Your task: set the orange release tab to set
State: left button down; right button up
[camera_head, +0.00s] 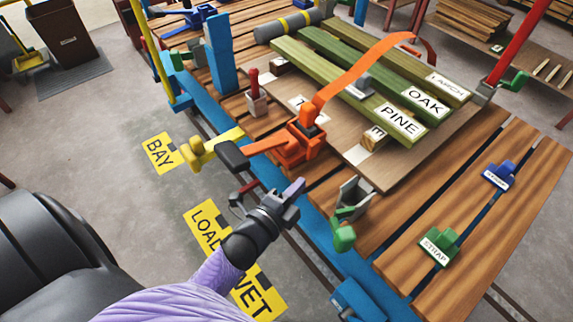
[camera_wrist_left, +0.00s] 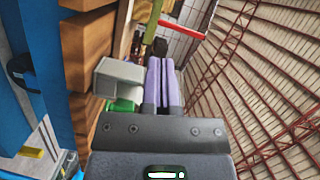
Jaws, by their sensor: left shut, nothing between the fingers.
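An orange ratchet (camera_head: 300,143) sits at the near edge of the wooden bench, with an orange strap (camera_head: 350,75) running from it over the boards. An orange lever with a black grip (camera_head: 233,155) sticks out from it to the left. I cannot tell which orange part is the release tab. My left gripper (camera_head: 296,190) is shut and empty, just in front of and below the ratchet, apart from it in the head view. In the left wrist view its purple fingers (camera_wrist_left: 161,85) lie together, with a dark shape (camera_wrist_left: 160,47) beyond the tips. My right gripper is out of view.
A grey bracket with a green end (camera_head: 344,235) stands close right of my gripper; its grey part also shows in the left wrist view (camera_wrist_left: 118,77). A yellow handle (camera_head: 210,148) lies left of the lever. Green boards (camera_head: 385,110) lie behind. A blue post (camera_head: 218,55) stands back left.

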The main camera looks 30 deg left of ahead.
pick_arm(q)
jog(key=shift+s+a, duration=0.15)
jog(key=shift+s, duration=0.75)
jog(key=shift+s+a, duration=0.1)
jog(key=shift+s, duration=0.75)
jog(key=shift+f, duration=0.15)
